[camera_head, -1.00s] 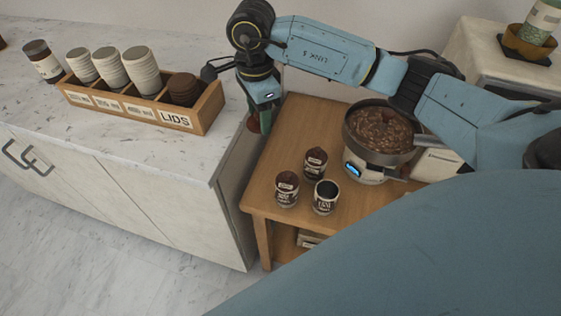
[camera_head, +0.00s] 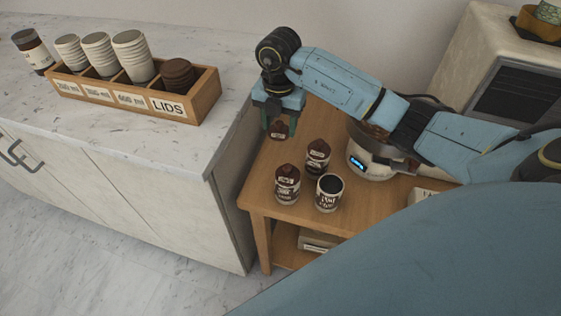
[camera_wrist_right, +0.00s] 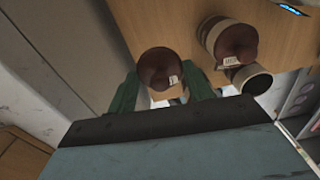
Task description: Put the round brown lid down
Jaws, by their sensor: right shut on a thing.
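My right gripper (camera_head: 279,131) points down over the wooden table's far left part, near the counter's edge. It is shut on a round brown lid (camera_head: 277,130) with a pale label. In the right wrist view the lid (camera_wrist_right: 158,66) sits between the green fingers, apart from the cups. On the table, an open cup (camera_head: 329,193) with a dark inside stands beside a front brown-lidded cup (camera_head: 287,185) and a rear brown-lidded cup (camera_head: 317,158). My left gripper is out of view.
A wooden rack (camera_head: 207,95) on the marble counter (camera_head: 140,135) holds paper cups and a stack of brown lids (camera_head: 178,75). A pot-like cooker (camera_head: 370,160) stands right of the cups, partly hidden by my arm. The table's left strip (camera_head: 256,185) is clear.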

